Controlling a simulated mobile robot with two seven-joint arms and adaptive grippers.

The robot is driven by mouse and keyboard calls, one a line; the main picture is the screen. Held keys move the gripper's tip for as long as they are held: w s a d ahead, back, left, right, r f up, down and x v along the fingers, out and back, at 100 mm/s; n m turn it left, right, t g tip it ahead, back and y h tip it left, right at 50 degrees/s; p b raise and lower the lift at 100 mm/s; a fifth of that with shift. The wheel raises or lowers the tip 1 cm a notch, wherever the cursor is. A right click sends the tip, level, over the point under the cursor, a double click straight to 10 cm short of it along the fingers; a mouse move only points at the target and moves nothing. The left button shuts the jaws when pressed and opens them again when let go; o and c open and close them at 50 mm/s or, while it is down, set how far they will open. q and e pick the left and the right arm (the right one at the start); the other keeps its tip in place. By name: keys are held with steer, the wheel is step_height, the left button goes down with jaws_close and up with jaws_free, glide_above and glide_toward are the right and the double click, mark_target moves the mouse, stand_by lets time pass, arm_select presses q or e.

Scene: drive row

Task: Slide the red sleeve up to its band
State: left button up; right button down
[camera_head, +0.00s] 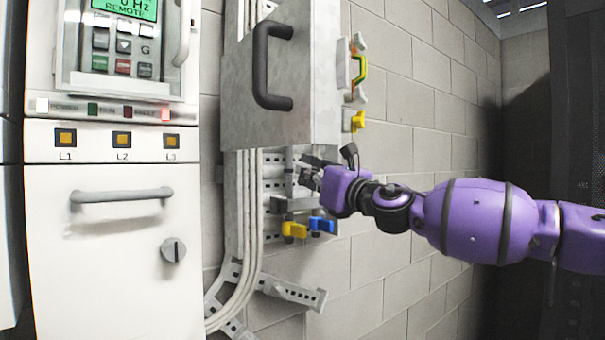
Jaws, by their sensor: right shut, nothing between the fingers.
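I cannot make out a red sleeve or its band in the head view. My right gripper (306,170) is shut and empty, just below the grey metal box (240,100). Its dark fingers point left, close to the grey bracket parts on the wall, and I cannot tell whether they touch them. My purple right arm comes in from the right and hides part of the wall behind it. My left gripper is not in view.
A white cabinet (115,265) with a grey handle (120,195) stands at left. The box has a black handle (260,65). Yellow (295,230) and blue (322,224) pieces sit below the gripper. Grey cables (246,235) run down the wall. A yellow piece (355,121) is at the box's right side.

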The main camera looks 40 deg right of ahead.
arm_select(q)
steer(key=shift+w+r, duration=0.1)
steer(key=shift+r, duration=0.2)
arm_select(e)
step_height(320, 180, up, 3)
steer(key=shift+s+f, duration=0.1)
steer(key=shift+f, duration=0.1)
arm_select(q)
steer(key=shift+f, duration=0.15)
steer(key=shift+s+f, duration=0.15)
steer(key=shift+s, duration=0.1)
arm_select(e)
step_height(320, 180, up, 9)
